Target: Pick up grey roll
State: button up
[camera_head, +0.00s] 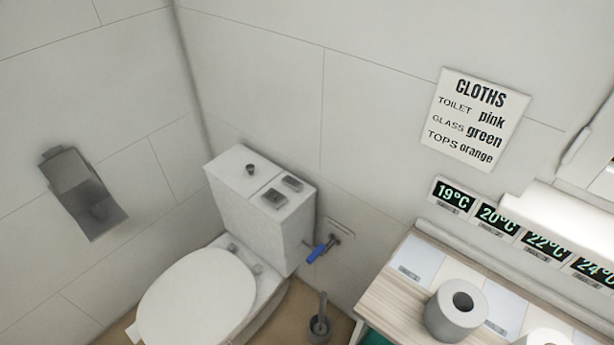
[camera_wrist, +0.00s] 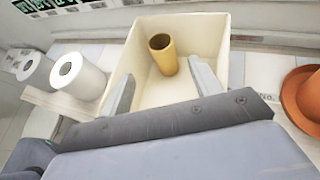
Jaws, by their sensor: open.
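My gripper (camera_wrist: 163,90) is open and empty. Its two fingers are at the near end of a cream bin, well to the right of the grey roll. My gripper is out of the head view.
A white roll (camera_wrist: 82,82) stands right of the grey roll; its top (camera_head: 548,339) shows in the head view. The cream bin (camera_wrist: 221,45) holds a tan cylinder (camera_wrist: 164,58). An orange pot (camera_wrist: 304,100) is at right. A toilet (camera_head: 200,295) stands left of the counter (camera_head: 385,305).

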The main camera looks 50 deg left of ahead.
aim_at(458, 308)
jog(key=u, duration=3.2)
jog(key=z, duration=2.35)
jog(key=j, duration=0.4)
jog(key=i+j, duration=0.1)
jog(key=j, duration=0.3)
jog(key=j+z, duration=0.15)
jog(key=z, duration=0.25)
jog(key=j+z, duration=0.15)
jog(key=z, duration=0.25)
jog(key=j+z, duration=0.2)
jog(key=z, duration=0.2)
